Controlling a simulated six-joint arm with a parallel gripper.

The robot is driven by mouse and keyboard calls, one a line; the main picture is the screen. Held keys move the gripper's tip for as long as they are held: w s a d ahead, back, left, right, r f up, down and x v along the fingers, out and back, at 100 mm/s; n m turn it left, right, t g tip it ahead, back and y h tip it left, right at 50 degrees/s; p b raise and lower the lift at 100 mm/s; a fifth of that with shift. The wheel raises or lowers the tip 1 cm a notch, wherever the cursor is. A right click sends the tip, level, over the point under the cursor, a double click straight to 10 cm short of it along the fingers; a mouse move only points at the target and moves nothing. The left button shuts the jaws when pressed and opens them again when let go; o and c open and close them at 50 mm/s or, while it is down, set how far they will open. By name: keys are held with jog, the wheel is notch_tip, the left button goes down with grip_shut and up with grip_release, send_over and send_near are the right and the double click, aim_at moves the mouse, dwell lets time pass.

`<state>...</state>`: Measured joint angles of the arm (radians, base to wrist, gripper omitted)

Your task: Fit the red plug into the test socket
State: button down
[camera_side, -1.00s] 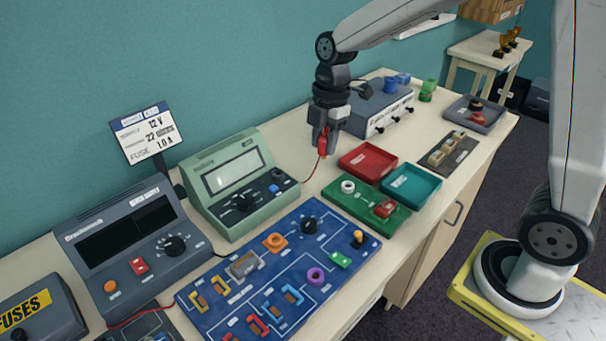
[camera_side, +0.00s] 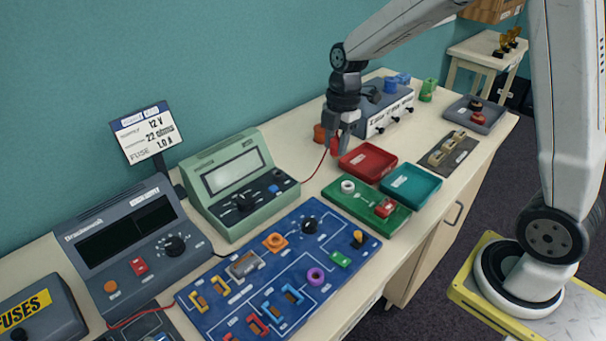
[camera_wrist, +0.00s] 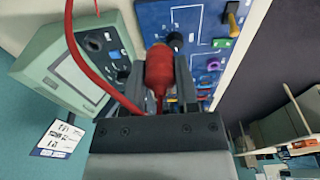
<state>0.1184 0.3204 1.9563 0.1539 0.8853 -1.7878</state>
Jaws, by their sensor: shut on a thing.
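The red plug (camera_side: 335,147) is held between the fingers of my gripper (camera_side: 338,149), above the bench and behind the red tray. In the wrist view the plug (camera_wrist: 159,66) sits between the two dark fingers, with its red lead curving off to the left. The lead runs down toward the green meter (camera_side: 224,172) in the side view. The meter (camera_wrist: 60,68) also shows at the left of the wrist view, with a dark knob and a blue part on its panel. I cannot tell for sure which fitting is the test socket.
An orange-brown round thing (camera_side: 319,133) stands just left of my gripper. A grey box (camera_side: 376,122) with black knobs is behind it. The red tray (camera_side: 366,173), teal tray (camera_side: 411,199), green board (camera_side: 347,204) and blue circuit board (camera_side: 235,302) crowd the bench front.

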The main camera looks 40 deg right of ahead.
jog(key=d+f, duration=0.4)
jog(key=d, duration=0.2)
jog(key=shift+f, duration=3.45)
jog(key=shift+f, duration=0.95)
dwell(0.8)
grip_release()
jog(key=shift+r, duration=0.1)
dwell(0.4)
notch_tip(320, 180, up, 8)
dwell(1.6)
